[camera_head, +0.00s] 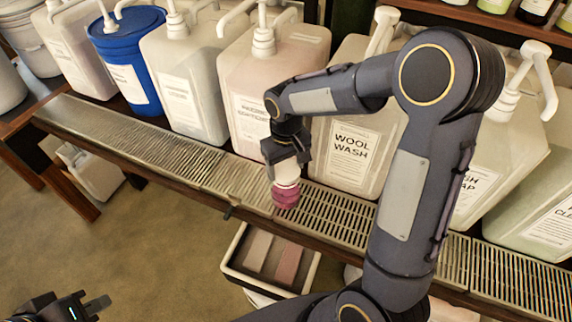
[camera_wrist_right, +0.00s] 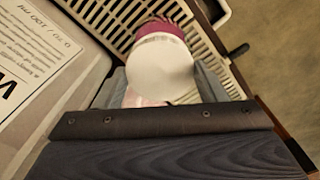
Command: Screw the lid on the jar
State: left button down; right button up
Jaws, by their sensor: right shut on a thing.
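A small white piece (camera_head: 287,172) with a ribbed magenta piece (camera_head: 286,196) below it hangs from my right gripper (camera_head: 286,163), over the slatted grate. I cannot tell for sure which is the jar and which is the lid. In the right wrist view the white round piece (camera_wrist_right: 160,68) sits between the two grey fingers of my right gripper (camera_wrist_right: 163,88), which is shut on it. The magenta ribbed edge (camera_wrist_right: 160,28) shows beyond it. My left gripper (camera_head: 93,304) is at the bottom left corner of the head view, away from these pieces and partly cut off.
Large pump containers, such as the WOOL WASH one (camera_head: 348,160), line the back of the slatted grate (camera_head: 222,178). A blue bucket (camera_head: 124,50) stands among them. A tray (camera_head: 268,262) with two blocks is below the grate. The floor (camera_head: 150,240) at the left is mostly clear.

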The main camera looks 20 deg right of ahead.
jog(key=shift+f, duration=0.3)
dwell(0.5)
jog(key=o, duration=1)
jog(key=shift+r, duration=0.1)
